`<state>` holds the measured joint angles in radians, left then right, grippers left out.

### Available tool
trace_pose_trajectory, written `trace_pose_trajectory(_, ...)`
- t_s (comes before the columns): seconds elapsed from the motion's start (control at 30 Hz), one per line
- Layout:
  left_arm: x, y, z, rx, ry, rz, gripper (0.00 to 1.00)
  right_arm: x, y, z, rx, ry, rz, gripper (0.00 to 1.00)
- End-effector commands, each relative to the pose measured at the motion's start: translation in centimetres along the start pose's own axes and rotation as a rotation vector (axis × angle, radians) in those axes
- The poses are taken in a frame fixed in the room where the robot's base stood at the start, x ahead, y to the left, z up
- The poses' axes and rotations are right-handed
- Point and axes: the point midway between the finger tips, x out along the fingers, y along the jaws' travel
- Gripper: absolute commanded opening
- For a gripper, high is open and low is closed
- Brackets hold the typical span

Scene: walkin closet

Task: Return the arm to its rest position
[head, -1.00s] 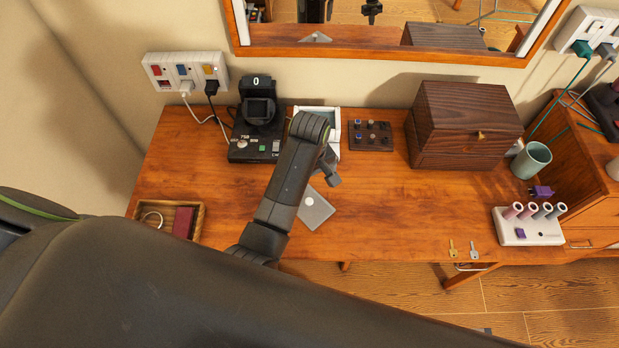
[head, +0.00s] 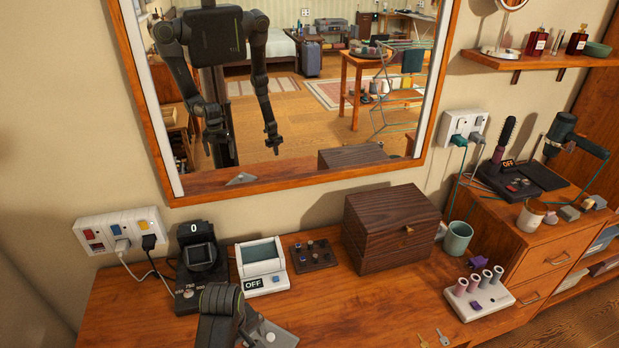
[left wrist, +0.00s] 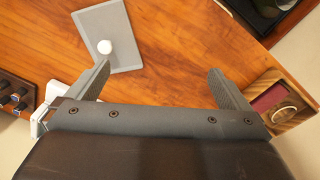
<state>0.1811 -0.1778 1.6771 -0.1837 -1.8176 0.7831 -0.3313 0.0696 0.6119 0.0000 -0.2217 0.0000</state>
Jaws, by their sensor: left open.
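My left arm (head: 222,305) comes in at the bottom of the head view, low over the front of the wooden desk (head: 130,315). In the left wrist view my left gripper (left wrist: 162,85) is open, with its two fingers wide apart and nothing between them. Beyond the fingers a grey plate with a white round knob (left wrist: 118,50) lies on the desk. The plate also shows partly behind my arm in the head view (head: 283,338). My right gripper is not seen directly; both my arms appear small in the mirror (head: 300,100).
A black device reading 0 (head: 195,245), a white box marked OFF (head: 262,268), a dark knob panel (head: 312,256) and a wooden box (head: 390,228) line the desk's back. A green cup (head: 457,238) and a white spool holder (head: 482,298) stand right. A wooden tray (left wrist: 270,88) holds a dark red item.

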Motion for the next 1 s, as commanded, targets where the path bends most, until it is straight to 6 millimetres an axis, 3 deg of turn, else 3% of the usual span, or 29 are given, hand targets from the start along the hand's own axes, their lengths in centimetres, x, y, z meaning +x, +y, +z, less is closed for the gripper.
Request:
trace_pose_trajectory(0.3, 0.7, -7.3, 0.1, 0.118, 0.071, 0.021, 1.00, 0.2, 1.4, -5.3, -0.017, 0.074, 0.017, 0.00)
trace_pose_trajectory(0.4, 0.4, -10.8, 0.5, 0.190, 0.113, 0.022, 1.00, 0.2, 1.4, -5.0, -0.016, 0.069, 0.016, 0.00)
trace_pose_trajectory(0.6, -1.7, -17.9, 2.1, 0.386, 0.211, 0.011, 1.00, 0.1, 0.9, -2.4, -0.009, 0.032, 0.010, 0.00)
trace_pose_trajectory(0.8, -4.0, -21.7, 3.6, 0.534, 0.274, -0.006, 1.00, 0.1, 0.1, -2.1, -0.005, 0.028, 0.000, 0.00)
trace_pose_trajectory(1.0, -6.2, -24.2, 5.0, 0.657, 0.318, -0.023, 1.00, 0.2, 0.0, -2.8, -0.006, 0.037, 0.000, 0.00)
